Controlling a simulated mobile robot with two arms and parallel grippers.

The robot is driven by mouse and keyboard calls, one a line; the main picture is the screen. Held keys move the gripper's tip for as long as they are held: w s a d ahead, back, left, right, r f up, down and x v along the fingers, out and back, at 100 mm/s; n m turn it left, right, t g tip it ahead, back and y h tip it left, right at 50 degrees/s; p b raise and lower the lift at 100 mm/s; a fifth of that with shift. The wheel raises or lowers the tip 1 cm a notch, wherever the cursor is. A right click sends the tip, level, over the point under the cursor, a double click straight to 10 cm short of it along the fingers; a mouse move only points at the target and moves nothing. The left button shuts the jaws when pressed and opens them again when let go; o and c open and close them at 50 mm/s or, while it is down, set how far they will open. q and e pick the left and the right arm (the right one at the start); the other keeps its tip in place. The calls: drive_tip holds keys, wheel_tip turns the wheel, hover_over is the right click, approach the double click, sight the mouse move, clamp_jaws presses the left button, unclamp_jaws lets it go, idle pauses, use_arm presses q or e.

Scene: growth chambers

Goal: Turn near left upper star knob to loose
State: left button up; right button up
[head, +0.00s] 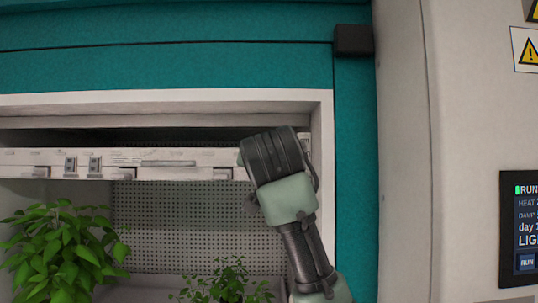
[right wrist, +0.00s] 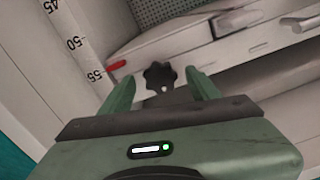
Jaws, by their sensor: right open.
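A dark star knob (right wrist: 160,76) shows in the right wrist view, just beyond and between the two green fingertips of my right gripper (right wrist: 160,88). The fingers are open, one on each side of the knob; I cannot tell whether they touch it. A red pointer (right wrist: 117,65) lies left of the knob, near the 55 mark of a scale (right wrist: 80,45). In the head view my right arm reaches up to the right end of the white light bar (head: 150,160), and its wrist hides the knob and the fingers. My left gripper is not in view.
The chamber opening has a white frame (head: 324,130) close to my right wrist. A leafy plant (head: 65,250) stands at left and a smaller plant (head: 228,282) at lower middle, both below the bar. A display panel (head: 525,230) is on the wall at right.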

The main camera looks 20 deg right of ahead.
drive_tip(key=shift+w, duration=0.1)
clamp_jaws()
drive_tip(key=shift+f+n, duration=0.1)
drive_tip(key=shift+n, duration=0.2)
drive_tip(key=shift+n+b, duration=1.55)
drive_tip(key=shift+n, duration=7.05)
